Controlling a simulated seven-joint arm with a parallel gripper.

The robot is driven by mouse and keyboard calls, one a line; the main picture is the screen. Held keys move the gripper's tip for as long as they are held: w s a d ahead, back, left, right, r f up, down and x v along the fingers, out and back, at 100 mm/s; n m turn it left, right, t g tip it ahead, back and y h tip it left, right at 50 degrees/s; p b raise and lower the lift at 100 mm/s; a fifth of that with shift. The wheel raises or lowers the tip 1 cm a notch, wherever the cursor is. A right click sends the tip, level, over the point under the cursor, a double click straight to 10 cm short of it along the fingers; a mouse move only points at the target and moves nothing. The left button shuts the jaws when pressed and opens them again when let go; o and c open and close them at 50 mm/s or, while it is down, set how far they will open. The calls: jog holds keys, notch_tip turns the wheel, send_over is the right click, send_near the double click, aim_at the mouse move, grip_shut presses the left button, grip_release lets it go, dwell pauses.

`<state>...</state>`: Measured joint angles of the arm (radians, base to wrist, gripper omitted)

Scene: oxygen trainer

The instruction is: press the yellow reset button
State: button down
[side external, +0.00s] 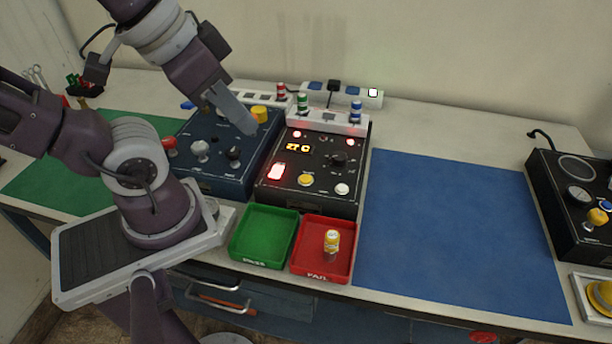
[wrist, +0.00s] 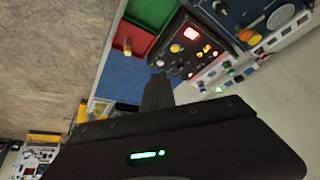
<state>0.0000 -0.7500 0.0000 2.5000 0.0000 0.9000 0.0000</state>
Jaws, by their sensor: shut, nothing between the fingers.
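The yellow button (side external: 305,180) is on the front part of the black panel (side external: 350,183), between a lit red rectangle and a white button. It also shows in the wrist view (wrist: 176,48), above and right of my fingers. My gripper (side external: 249,130) is shut and empty. In the wrist view the fingers (wrist: 157,82) point up toward the black panel.
The blue panel (side external: 215,180) has knobs and switches. Small colored-topped parts stand behind. The blue mat (side external: 460,225) at right is clear.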

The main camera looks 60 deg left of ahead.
jog(key=w+a+r+t+y, duration=0.1)
jog(key=w+a+t, duration=0.2)
jog(key=w+a, duration=0.5)
jog(key=w+a+r+t+y, duration=0.2)
jog(key=w+a+t, duration=0.15)
jog(key=w, duration=0.95)
jog(key=m+g+h, duration=0.4)
jog(key=g+h, duration=0.4)
jog(key=h, duration=0.3)
send_over(301, 176)
notch_tip(301, 176, down, 13)
jog(key=shift+r, duration=0.1)
jog(key=shift+f, duration=4.45)
